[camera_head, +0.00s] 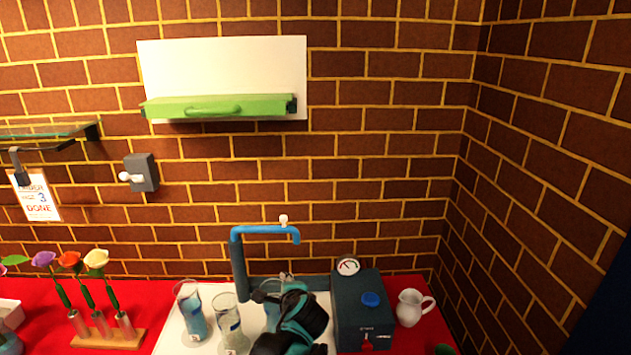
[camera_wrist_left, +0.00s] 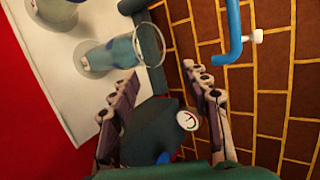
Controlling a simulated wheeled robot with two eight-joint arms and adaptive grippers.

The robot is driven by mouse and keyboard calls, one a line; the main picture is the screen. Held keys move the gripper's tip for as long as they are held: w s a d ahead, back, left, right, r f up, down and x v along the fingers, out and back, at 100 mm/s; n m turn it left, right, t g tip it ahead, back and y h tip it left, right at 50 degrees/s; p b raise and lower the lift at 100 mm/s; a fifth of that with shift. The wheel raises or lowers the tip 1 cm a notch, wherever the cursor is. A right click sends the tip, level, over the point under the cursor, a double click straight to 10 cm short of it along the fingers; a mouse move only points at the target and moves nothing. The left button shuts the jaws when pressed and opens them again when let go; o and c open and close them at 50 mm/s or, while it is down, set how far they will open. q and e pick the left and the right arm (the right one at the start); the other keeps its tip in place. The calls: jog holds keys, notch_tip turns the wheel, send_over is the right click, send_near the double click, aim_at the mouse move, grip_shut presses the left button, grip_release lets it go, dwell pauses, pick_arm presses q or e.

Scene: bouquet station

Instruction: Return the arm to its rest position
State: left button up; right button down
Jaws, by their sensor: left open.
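My left gripper (camera_head: 287,284) is at the bottom centre of the head view, in front of the blue tap (camera_head: 240,262) and beside the dark box with a gauge (camera_head: 362,312). In the left wrist view its two fingers are spread apart (camera_wrist_left: 160,92), with nothing between them gripped. The dark box (camera_wrist_left: 150,132) lies beyond the fingers there, and a glass of bluish water (camera_wrist_left: 118,52) stands to their left. My arm partly hides a glass (camera_head: 268,292) in the head view. My right gripper does not show.
More glasses (camera_head: 190,312) (camera_head: 227,325) stand on the white tray (camera_head: 172,335). A white jug (camera_head: 410,308) stands right of the box. Flowers in a wooden rack (camera_head: 110,338) are at left. A green-barred white panel (camera_head: 220,65) hangs on the brick wall.

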pick_arm(q)
jog(key=s+a+n+g+h, duration=0.1)
jog(key=s+a+n, duration=0.3)
jog(key=s, duration=0.3)
jog(key=s+a+n+g, duration=0.2)
jog(key=s+a+n, duration=0.25)
jog(key=s, duration=0.35)
jog(key=s+f+n+h, duration=0.2)
jog(key=s+n, duration=0.6)
jog(key=s, duration=0.4)
jog(key=shift+s+f+g+h, duration=0.3)
jog(key=shift+f+h, duration=0.1)
jog(key=shift+f, duration=0.3)
